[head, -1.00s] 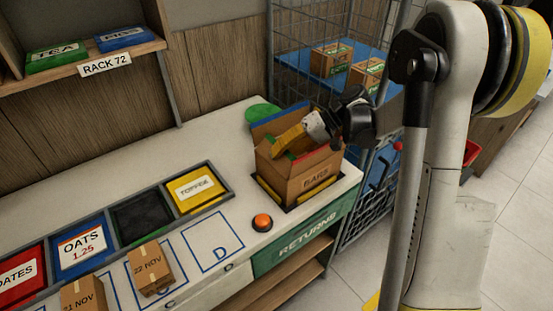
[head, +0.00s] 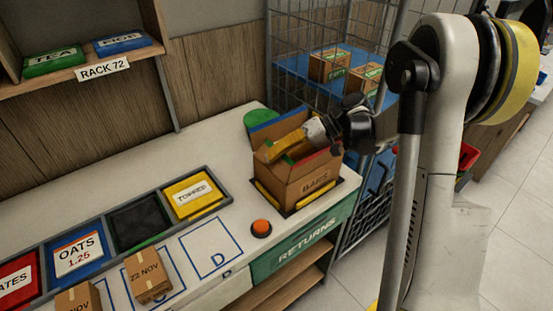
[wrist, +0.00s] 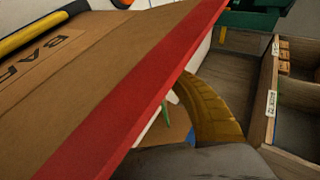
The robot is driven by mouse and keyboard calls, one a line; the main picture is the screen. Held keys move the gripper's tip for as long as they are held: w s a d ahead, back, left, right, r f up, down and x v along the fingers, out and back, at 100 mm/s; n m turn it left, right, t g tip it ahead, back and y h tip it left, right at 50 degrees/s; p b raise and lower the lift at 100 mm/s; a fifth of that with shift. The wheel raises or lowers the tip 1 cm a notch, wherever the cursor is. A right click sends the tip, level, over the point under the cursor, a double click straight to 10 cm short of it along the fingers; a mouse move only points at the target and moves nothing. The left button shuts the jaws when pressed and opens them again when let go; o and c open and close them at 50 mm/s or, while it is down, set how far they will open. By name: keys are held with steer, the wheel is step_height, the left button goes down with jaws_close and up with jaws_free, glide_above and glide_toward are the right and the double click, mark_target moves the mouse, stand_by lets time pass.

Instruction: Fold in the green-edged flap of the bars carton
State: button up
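The open bars carton (head: 308,190) stands in a yellow-edged recess near the counter's right end. A blue-edged flap (head: 280,124) stands up at its back. A red-edged flap (head: 318,160) is on the near side; its red edge (wrist: 150,85) crosses the wrist view close up. My gripper (head: 272,152) reaches in from the right, its yellow finger low over the carton opening. One finger (wrist: 215,110) shows beyond the red edge; the other is hidden, so its opening is unclear. A small green strip (wrist: 171,97) shows by the finger. Most of the green-edged flap is hidden.
An orange button (head: 261,228) sits on the counter left of the carton. A row of bins with a yellow one (head: 195,195) runs left. Small cartons (head: 149,278) stand on marked squares. A wire cage (head: 325,40) with boxes stands behind. Square D (head: 216,248) is empty.

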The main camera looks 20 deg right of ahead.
steer(key=shift+r, duration=0.15)
step_height(320, 180, up, 10)
steer(key=shift+f, duration=0.1)
stand_by(0.4)
